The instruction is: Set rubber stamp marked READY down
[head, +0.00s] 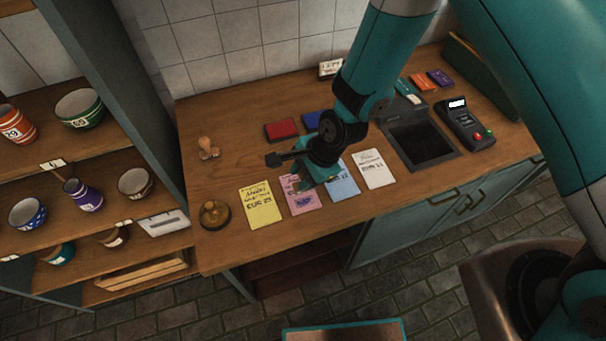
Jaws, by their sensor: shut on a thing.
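My gripper (308,180) is over the wooden counter (235,118), low above the pink slip (298,204). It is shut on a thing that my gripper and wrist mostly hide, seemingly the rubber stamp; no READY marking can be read. The pink slip bears a dark blue mark on its lower half. Another stamp with a wooden handle (207,145) stands on the counter to the left, apart from my gripper; its marking cannot be read.
A yellow slip (260,205), a blue slip (343,182) and a white slip (376,168) lie nearby. Red (281,130) and blue (317,120) pads lie behind. A brass bell (214,213) is at front left. A dark basin (424,145) and card terminal (466,124) are right. The back left counter is free.

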